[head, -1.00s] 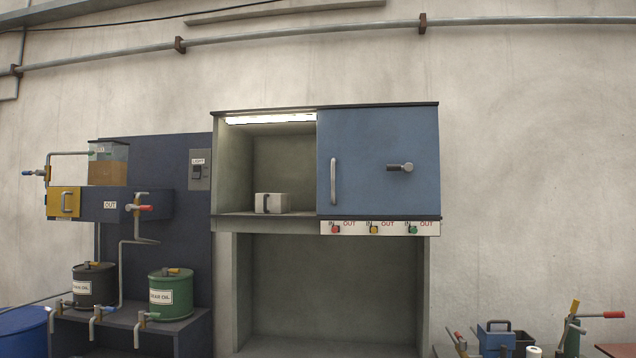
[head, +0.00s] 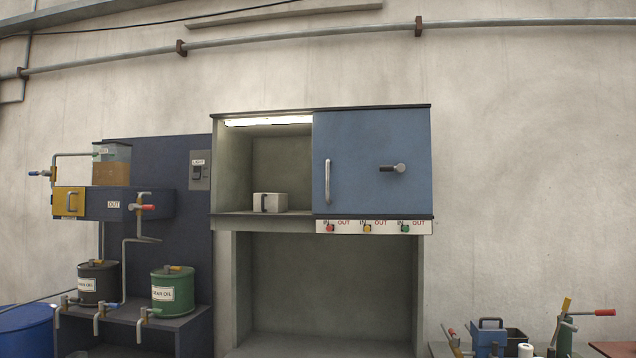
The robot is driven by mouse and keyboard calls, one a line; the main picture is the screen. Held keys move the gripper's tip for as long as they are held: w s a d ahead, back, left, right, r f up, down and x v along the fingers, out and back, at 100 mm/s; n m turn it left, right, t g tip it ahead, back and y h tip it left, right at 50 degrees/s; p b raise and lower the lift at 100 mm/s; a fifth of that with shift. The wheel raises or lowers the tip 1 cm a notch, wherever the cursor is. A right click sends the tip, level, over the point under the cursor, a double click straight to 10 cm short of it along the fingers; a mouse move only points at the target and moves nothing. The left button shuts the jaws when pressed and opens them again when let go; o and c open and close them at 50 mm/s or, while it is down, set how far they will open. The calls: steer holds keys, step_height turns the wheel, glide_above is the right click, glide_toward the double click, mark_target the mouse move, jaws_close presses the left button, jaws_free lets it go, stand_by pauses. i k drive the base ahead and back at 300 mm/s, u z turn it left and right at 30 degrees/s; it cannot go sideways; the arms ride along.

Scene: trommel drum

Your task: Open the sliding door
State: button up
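The blue sliding door (head: 360,160) covers the right half of a grey wall cabinet (head: 222,165) in the head view. It has a vertical silver bar handle (head: 328,182) near its left edge and a dark-and-silver knob or latch (head: 392,168) toward its right side. The left half of the cabinet is uncovered and lit by a lamp (head: 268,121). A pale block with a handle (head: 270,202) sits inside it. My gripper is not in view.
A strip with red, yellow and green buttons (head: 374,227) runs under the door. An open recess (head: 325,290) lies below. Oil drums (head: 172,290) and taps stand at left, a blue barrel (head: 25,330) at far left. A blue toolbox (head: 490,335) and levers are at lower right.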

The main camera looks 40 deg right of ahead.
mark_target(350, 146)
steer(key=z, duration=0.05)
steer(key=i, duration=1)
steer(key=u, duration=0.05)
